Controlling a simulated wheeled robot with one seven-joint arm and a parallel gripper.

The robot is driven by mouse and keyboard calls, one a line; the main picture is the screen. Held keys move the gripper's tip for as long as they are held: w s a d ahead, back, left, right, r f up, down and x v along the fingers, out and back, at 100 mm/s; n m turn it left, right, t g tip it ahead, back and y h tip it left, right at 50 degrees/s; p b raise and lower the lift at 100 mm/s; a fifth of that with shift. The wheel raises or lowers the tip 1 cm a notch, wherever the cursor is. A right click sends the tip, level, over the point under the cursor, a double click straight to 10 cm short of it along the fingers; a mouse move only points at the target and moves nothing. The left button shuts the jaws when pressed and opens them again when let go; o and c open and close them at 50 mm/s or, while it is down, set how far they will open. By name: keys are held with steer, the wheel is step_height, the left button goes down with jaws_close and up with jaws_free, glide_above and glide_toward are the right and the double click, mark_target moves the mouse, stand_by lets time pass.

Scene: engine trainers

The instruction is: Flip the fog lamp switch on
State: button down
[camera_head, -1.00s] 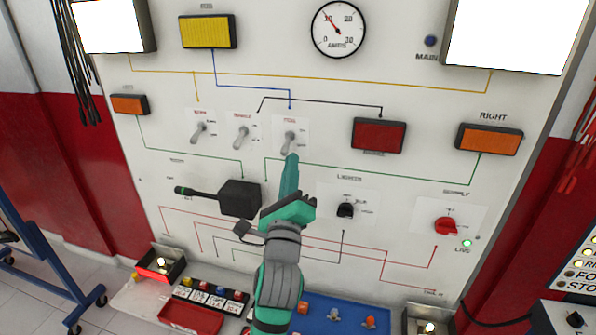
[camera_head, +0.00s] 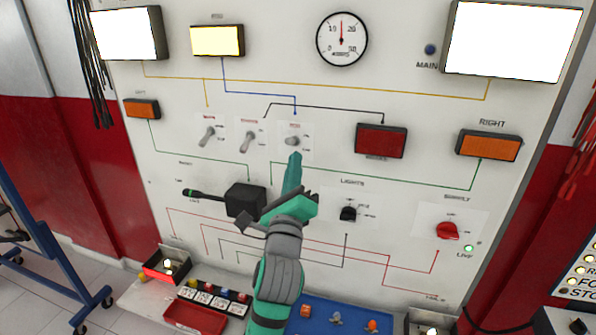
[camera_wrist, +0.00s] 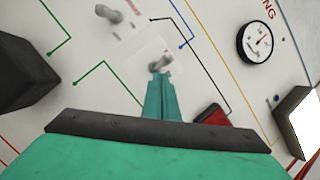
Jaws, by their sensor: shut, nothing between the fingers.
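The fog lamp switch (camera_head: 292,141) is the rightmost of three grey toggle switches on the white panel. Its lever looks short from here, unlike the two slanted levers to its left. It also shows in the wrist view (camera_wrist: 160,64), right at the fingertips. My gripper (camera_head: 295,156) is shut and empty, its green tips just below the lever. Whether the tips touch the lever I cannot tell. The fog lamp (camera_head: 217,40) at upper left glows bright yellow-white.
Two other toggles (camera_head: 208,136) (camera_head: 248,141) stand close on the left. A black stalk box (camera_head: 245,200) sits below left, a black lights knob (camera_head: 348,213) and a red supply knob (camera_head: 447,230) to the right. The ammeter (camera_head: 342,39) needle points straight up.

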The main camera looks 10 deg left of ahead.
steer(key=s+d, duration=0.2)
steer(key=s, duration=0.9)
steer(key=shift+d+r, duration=0.15)
steer(key=shift+r, duration=0.25)
